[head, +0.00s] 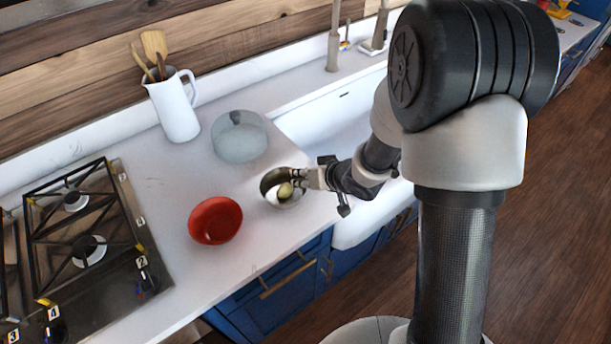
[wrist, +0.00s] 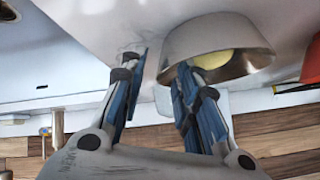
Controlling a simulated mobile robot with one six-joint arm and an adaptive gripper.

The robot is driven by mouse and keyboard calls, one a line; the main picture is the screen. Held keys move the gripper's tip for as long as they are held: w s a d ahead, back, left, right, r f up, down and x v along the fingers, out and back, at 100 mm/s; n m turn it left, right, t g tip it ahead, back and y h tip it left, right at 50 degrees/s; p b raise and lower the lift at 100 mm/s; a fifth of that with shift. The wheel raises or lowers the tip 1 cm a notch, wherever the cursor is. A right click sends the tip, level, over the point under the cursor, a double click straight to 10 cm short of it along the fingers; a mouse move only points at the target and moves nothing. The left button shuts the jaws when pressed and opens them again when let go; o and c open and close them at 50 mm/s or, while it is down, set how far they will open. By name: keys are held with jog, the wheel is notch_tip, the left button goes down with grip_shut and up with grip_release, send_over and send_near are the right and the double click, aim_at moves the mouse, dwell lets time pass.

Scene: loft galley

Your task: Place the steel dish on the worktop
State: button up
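The steel dish (head: 270,181) is on the white worktop (head: 170,262), near its front edge beside the sink. It appears to rest there, though its underside is hidden. A pale yellow round thing (head: 285,190) lies inside it. My gripper (head: 309,179) is at the dish's right rim. In the wrist view, my gripper (wrist: 162,62) has its fingers apart. One finger is outside the steel dish (wrist: 212,38), with a gap to its wall. The other overlaps the dish's opening. The yellow thing (wrist: 213,59) shows behind that finger.
A red bowl (head: 215,221) stands left of the dish, and a glass bowl (head: 239,137) behind it. A white jug with utensils (head: 176,108) stands farther back. The gas hob (head: 90,245) is at the left. The sink (head: 325,120) lies to the right.

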jog(key=shift+d+r, duration=0.1)
jog(key=shift+r, duration=0.25)
jog(key=s+d+r+m+h+p, duration=0.1)
jog(key=s+d+r+h+p, duration=0.1)
jog(key=s+d+r, duration=0.4)
jog(key=s+d+r+m+h+p, duration=0.1)
jog(key=s+d+r+h+p, duration=0.15)
jog(key=d+r, duration=0.45)
jog(key=s+d+r+h+p, duration=0.1)
jog(key=s+d+r+h, duration=0.25)
jog(key=r, duration=0.55)
jog(key=s+a+r+g+y, duration=0.1)
jog(key=s+a+r, duration=0.1)
jog(key=s, duration=0.6)
jog(key=s+a+r+g+y, duration=0.1)
jog(key=s+a+r, duration=0.1)
jog(key=s, duration=0.6)
jog(key=shift+s+a+m+g+y, duration=0.15)
jog(key=shift+a+m+g+y, duration=0.2)
jog(key=shift+a, duration=0.45)
